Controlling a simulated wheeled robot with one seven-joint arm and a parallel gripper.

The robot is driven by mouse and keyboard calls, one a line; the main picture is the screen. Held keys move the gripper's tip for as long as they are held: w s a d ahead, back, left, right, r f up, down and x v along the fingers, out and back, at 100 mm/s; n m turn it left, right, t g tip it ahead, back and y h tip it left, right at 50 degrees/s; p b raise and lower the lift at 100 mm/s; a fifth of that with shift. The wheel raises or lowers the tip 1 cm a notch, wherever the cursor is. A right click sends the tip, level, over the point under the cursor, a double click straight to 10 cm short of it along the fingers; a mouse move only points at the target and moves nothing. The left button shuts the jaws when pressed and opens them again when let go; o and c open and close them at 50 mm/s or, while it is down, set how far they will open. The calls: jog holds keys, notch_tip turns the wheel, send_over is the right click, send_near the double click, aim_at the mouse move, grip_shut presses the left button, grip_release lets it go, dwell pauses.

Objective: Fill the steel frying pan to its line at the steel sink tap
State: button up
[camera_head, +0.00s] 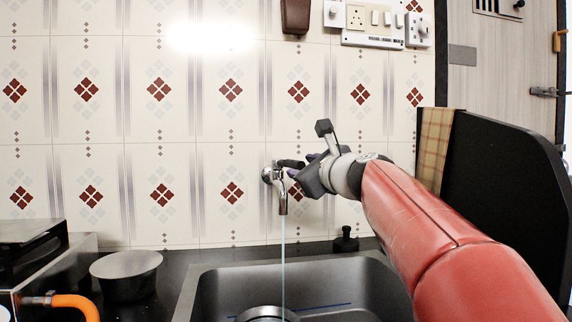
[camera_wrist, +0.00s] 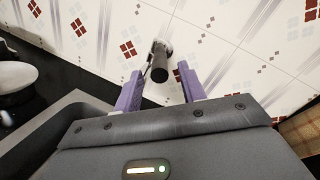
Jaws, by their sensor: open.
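The steel tap (camera_head: 275,176) sticks out from the tiled wall, and a thin stream of water falls from its spout into the steel sink (camera_head: 212,294). A round metal rim, apparently the steel frying pan (camera_head: 265,314), shows under the stream at the bottom edge of the head view. Its inside, fill line and water level cannot be made out. My gripper (camera_head: 296,172) is at the tap's right side. In the wrist view its purple fingers (camera_wrist: 160,70) are open, on either side of the tap's dark knob (camera_wrist: 159,62); contact is unclear.
A small black object (camera_head: 346,241) sits behind the sink. A black panel (camera_head: 505,195) stands on the right, close to my arm.

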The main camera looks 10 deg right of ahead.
aim_at(291, 164)
jog(key=p+x, duration=0.1)
jog(key=x, duration=0.5)
jog(key=shift+w+a, duration=0.1)
jog(key=shift+w, duration=0.05)
jog(key=shift+c, duration=0.2)
grip_shut()
